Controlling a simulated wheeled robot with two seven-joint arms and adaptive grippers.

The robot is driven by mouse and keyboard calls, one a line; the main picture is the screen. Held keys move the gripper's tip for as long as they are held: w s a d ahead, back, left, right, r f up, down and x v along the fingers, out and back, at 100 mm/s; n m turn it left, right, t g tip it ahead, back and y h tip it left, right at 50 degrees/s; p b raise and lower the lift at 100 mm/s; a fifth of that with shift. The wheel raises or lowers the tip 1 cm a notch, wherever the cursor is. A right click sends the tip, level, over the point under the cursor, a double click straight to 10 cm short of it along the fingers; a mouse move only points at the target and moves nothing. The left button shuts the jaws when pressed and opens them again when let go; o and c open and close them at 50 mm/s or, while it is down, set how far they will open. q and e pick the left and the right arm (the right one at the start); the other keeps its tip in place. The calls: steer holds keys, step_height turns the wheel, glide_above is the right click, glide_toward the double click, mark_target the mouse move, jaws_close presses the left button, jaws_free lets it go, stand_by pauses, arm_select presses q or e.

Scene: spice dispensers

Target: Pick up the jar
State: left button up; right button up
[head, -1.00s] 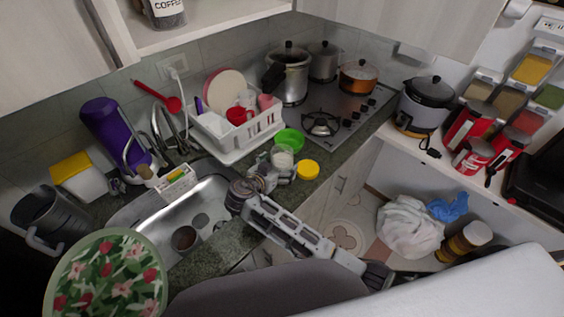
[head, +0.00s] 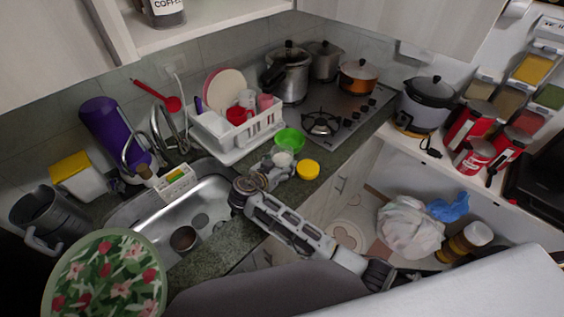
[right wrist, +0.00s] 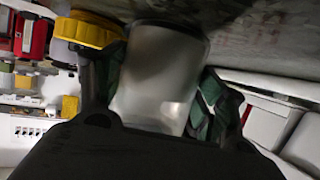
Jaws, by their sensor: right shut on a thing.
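The jar is a clear glass jar (head: 284,158) with whitish contents, on or just above the counter beside the green bowl (head: 290,140). My right gripper (head: 276,167) is shut on it and partly hides it in the head view. In the right wrist view the jar (right wrist: 158,85) sits between the two green-padded fingers, one on each side. I cannot tell whether its base is clear of the counter. A yellow lid (head: 308,169) lies to the right of the jar, and it also shows in the right wrist view (right wrist: 86,30). My left gripper is not in view.
The sink (head: 212,205) is left of my right gripper. A white dish rack (head: 238,137) with dishes stands behind. The stove (head: 340,117) with pots is farther back right. A rice cooker (head: 424,105) and red cans (head: 474,156) stand on the right shelf.

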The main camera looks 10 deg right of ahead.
steer(key=shift+r, duration=0.1)
steer(key=c, duration=0.7)
steer(key=shift+o, duration=0.2)
steer(key=shift+r, duration=0.1)
step_height(320, 180, up, 10)
steer(key=b, duration=0.1)
steer(key=shift+w, duration=0.1)
stand_by(0.3)
